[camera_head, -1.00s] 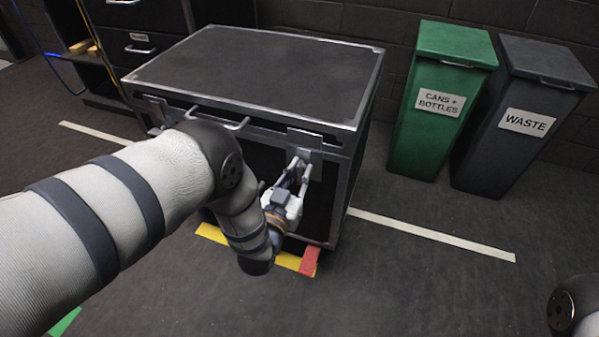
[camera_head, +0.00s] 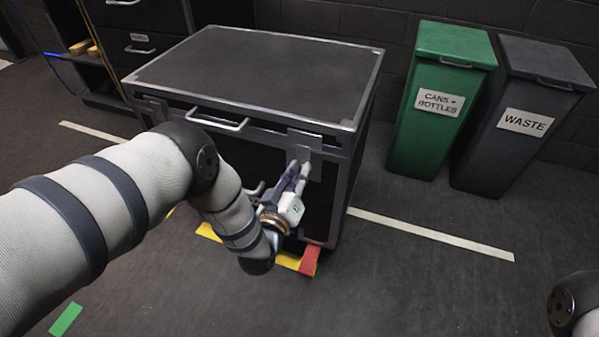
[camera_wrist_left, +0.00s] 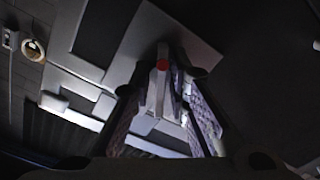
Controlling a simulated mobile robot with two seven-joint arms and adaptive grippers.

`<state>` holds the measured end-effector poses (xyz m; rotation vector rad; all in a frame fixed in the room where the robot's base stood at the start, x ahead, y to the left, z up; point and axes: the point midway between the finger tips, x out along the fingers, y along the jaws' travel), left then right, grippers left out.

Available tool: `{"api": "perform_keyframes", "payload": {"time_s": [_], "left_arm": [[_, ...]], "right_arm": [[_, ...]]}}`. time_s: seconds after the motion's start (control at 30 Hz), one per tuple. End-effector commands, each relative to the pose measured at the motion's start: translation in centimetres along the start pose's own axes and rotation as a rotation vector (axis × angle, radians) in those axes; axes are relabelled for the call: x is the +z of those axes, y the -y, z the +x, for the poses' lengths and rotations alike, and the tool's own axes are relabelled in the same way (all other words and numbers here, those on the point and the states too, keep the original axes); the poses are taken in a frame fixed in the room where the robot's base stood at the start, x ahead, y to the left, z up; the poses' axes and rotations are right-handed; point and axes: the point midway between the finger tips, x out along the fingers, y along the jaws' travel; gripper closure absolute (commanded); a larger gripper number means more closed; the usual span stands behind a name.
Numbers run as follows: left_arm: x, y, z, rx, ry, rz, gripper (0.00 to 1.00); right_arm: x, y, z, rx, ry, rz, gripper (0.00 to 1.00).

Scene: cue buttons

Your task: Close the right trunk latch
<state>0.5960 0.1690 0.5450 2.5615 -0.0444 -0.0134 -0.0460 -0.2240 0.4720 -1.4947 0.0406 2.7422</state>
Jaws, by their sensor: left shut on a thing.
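The black trunk (camera_head: 255,70) stands with its lid down. Its right trunk latch (camera_head: 303,153) is a grey metal piece at the front right, just under the lid edge. My left gripper (camera_head: 299,168) reaches up to it from below, and its fingers are shut on the latch's lower part. In the left wrist view the latch (camera_wrist_left: 160,85), with a red spot on it, sits between the two fingers of my left gripper (camera_wrist_left: 163,92). The fingers partly hide the latch, so I cannot tell whether it is fastened. My right gripper is out of view.
The trunk's left latch (camera_head: 152,108) and front lid handle (camera_head: 218,122) are beside my left arm. A green bin (camera_head: 440,100) and a grey waste bin (camera_head: 522,115) stand at the right.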

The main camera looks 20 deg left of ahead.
Motion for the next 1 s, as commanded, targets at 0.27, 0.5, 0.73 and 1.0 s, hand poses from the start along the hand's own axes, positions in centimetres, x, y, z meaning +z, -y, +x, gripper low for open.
{"api": "perform_keyframes", "payload": {"time_s": [0.27, 0.5, 0.73, 1.0], "left_arm": [[0.0, 0.2, -0.1, -0.005, -0.001, -0.262, 1.00], [0.1, 0.3, -0.1, -0.005, -0.001, -0.485, 1.00], [0.1, 0.3, -0.1, -0.006, -0.001, -0.688, 1.00], [0.1, 0.3, -0.1, -0.006, -0.001, -0.869, 1.00]], "right_arm": [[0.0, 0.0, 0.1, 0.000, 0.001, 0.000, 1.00], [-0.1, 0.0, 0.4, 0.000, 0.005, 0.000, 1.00], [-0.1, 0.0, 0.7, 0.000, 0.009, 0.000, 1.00], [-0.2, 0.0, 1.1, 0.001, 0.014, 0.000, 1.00]]}}
